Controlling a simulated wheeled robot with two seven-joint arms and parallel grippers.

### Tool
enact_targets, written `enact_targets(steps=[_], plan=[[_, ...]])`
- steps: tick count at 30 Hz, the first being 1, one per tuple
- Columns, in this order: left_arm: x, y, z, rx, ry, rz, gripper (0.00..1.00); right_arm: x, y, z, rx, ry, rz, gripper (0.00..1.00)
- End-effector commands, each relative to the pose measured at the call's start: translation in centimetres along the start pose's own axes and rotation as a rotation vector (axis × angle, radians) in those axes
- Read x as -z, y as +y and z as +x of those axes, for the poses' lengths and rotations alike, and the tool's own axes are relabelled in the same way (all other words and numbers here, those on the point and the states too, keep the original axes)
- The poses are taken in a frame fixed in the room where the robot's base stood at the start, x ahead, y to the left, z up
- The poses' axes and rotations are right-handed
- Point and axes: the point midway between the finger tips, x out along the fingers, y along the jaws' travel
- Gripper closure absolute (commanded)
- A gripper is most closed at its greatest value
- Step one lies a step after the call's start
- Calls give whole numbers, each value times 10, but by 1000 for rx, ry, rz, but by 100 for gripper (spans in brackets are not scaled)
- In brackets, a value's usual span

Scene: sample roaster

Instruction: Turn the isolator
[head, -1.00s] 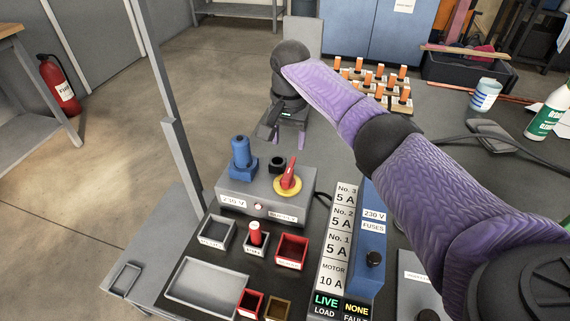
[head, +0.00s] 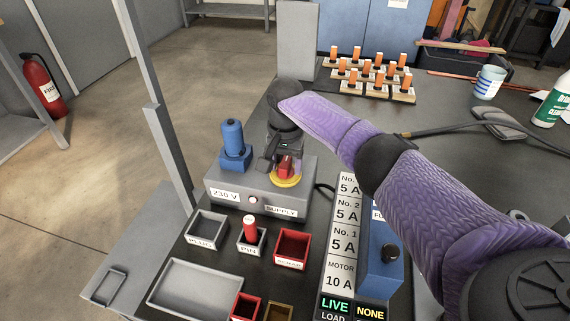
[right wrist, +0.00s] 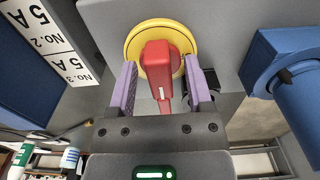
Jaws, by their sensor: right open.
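The isolator is a red handle (head: 285,166) on a yellow round plate (head: 287,181), on top of the grey supply box (head: 235,198). In the right wrist view the red handle (right wrist: 158,62) stands between the two purple fingers, with the yellow plate (right wrist: 135,45) behind it. My right gripper (right wrist: 160,88) is open around the handle, with gaps visible on both sides. In the head view my right gripper (head: 281,155) is at the isolator and partly hides it. My left gripper is not in view.
A blue connector (head: 233,142) stands on the box left of the isolator. Small bins, including a red one (head: 291,247), lie in front. A blue fuse unit (head: 380,262) stands to the right, beside a panel reading LIVE. Several orange-topped pieces (head: 378,72) stand at the back.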

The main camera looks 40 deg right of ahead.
Motion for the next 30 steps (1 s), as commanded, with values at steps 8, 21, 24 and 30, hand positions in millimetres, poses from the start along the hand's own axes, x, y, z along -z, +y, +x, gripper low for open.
enact_targets(steps=[8, 21, 24, 30], plan=[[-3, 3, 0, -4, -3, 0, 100, 0, 0, -1, 0, 0, 0, 84], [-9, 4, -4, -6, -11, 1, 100, 0, 0, -2, 1, 0, -20, 100], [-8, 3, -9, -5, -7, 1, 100, 0, 0, -3, 1, 0, -54, 100], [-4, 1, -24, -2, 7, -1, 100, -1, 0, -5, 2, -1, -186, 100]])
